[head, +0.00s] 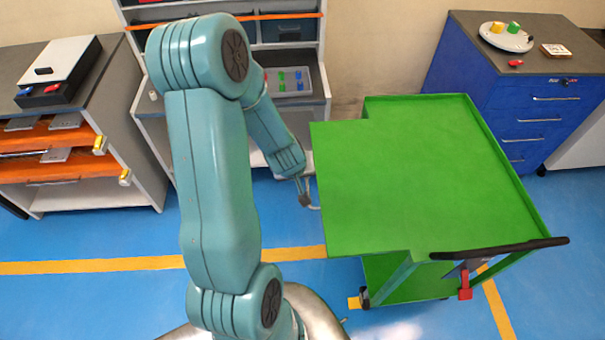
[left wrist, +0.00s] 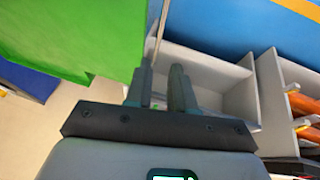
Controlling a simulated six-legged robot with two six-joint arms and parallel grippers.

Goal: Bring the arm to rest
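My teal left arm rises from the bottom of the head view, bends at the top, and its forearm hangs down to the right. My left gripper (head: 311,204) is beside the left edge of the green cart (head: 400,180), over the floor. In the left wrist view the two dark fingers of the left gripper (left wrist: 161,78) stand apart with a gap between them. A thin greyish strip shows beyond the fingers; I cannot tell what it is. No object is clearly held. My right gripper is not in view.
The cart's flat top is bare; its black handle (head: 500,248) is at the front right. A grey shelf bench (head: 150,130) with bins stands behind the arm. A cabinet with orange shelves (head: 60,170) is at left, a blue drawer cabinet (head: 500,100) at back right. Blue floor is open at lower left.

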